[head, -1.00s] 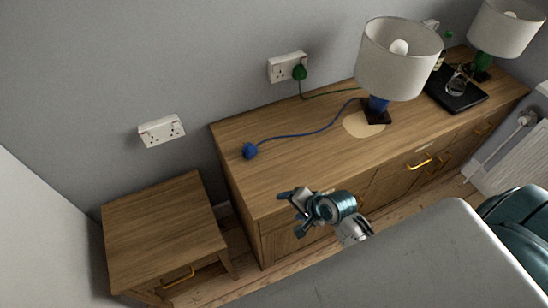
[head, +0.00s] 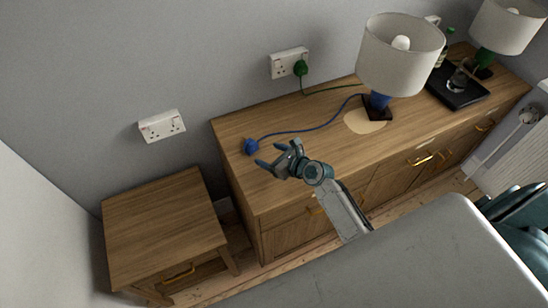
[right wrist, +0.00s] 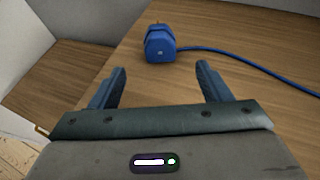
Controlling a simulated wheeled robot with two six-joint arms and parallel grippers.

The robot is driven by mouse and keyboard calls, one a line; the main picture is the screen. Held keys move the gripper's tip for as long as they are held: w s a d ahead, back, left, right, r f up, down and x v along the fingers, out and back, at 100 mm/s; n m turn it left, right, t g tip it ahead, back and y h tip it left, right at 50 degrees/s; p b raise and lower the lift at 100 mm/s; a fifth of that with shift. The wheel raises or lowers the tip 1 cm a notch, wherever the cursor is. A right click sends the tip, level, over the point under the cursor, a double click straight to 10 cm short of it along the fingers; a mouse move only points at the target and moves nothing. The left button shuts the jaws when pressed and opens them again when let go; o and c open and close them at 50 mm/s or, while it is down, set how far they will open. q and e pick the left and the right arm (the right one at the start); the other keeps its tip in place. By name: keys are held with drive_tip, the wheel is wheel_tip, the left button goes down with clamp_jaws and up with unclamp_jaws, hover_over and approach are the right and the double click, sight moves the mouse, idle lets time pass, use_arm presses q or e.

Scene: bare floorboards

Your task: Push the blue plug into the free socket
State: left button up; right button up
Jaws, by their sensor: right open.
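The blue plug (head: 251,147) lies on the sideboard top near its left end, its cord running right to the blue-based lamp (head: 379,101). It also shows in the right wrist view (right wrist: 160,46), just beyond my fingertips, with a pin pointing away. My right gripper (head: 268,156) is open and empty, close to the plug and apart from it; its two fingers show in the right wrist view (right wrist: 160,80). A double wall socket (head: 289,63) holds a green plug (head: 300,68) on its right side; its left side is free. Another double socket (head: 162,126) at the left has no plug. My left gripper is not in view.
The sideboard (head: 235,129) stands against the grey wall. A lower wooden side table (head: 160,220) is at the left, with a gap between them. A black tray (head: 462,98) with glassware and a green-based lamp (head: 484,65) stand at the right.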

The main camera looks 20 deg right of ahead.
sight(254, 149)
drive_tip(key=b+x, duration=0.4)
drive_tip(key=x, duration=0.1)
drive_tip(key=b+x, duration=0.2)
drive_tip(key=x, duration=0.1)
drive_tip(key=shift+f, duration=0.35)
drive_tip(key=shift+w+a+b, duration=0.3)
drive_tip(key=shift+w+b, duration=0.25)
drive_tip(key=shift+b, duration=0.1)
drive_tip(key=c, duration=1.3)
drive_tip(key=shift+r+p, duration=2.5)
drive_tip(key=shift+p, duration=0.7)
